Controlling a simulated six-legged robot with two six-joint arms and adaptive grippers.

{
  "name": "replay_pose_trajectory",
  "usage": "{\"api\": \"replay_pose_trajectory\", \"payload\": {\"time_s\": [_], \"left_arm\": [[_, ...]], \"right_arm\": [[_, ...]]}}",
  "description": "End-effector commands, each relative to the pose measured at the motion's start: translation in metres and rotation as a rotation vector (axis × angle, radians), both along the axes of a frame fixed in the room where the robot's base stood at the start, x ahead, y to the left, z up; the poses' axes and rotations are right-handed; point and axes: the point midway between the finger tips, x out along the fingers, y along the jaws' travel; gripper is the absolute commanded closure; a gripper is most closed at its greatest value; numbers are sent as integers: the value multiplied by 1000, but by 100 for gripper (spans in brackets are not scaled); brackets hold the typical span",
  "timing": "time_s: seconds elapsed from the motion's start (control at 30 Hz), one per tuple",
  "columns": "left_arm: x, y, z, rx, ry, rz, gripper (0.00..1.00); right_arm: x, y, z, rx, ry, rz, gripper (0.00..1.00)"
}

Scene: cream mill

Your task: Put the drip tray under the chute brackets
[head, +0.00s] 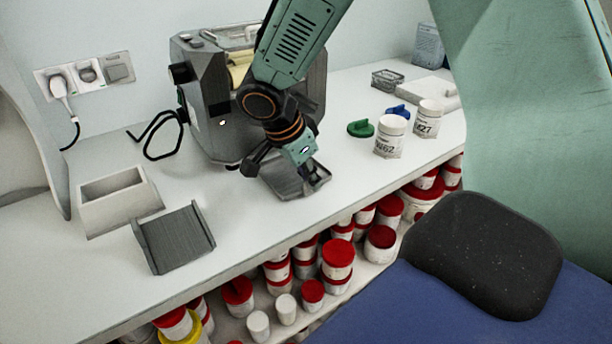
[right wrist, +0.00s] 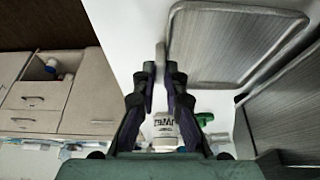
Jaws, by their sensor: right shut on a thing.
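The drip tray (head: 318,179) is a shallow dark grey tray with a raised rim, just in front of the mill (head: 206,115) on the white counter. My right gripper (head: 264,165) is shut on it at its near edge. In the right wrist view the tray (right wrist: 225,45) shows its ribbed face beside the fingers (right wrist: 161,85). The mill is a grey box-shaped machine; my right arm covers much of its front, and I cannot make out the chute brackets. Whether the tray touches the counter is unclear. My left gripper is not in view.
A ribbed grey stand (head: 175,238) and a pale open box (head: 118,200) stand at the left. Two white jars (head: 391,136) and green (head: 360,128) and blue lids are at the right. Red-lidded tubs (head: 338,255) fill the shelf below. A dark chair back (head: 485,255) stands in front.

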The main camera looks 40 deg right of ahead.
Motion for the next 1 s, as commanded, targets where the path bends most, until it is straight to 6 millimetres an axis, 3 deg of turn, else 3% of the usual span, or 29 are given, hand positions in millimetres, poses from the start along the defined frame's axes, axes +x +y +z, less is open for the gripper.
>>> {"api": "replay_pose_trajectory", "payload": {"time_s": [0.27,0.3,0.57,0.87,1.0], "left_arm": [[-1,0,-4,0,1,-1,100],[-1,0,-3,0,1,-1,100],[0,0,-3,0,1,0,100],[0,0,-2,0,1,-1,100],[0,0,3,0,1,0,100]], "right_arm": [[-1,0,-3,0,0,-1,100],[-2,0,-3,1,1,0,88],[-1,0,-2,1,0,1,67],[1,0,-2,0,1,2,67],[2,3,9,-1,-2,3,67]]}}
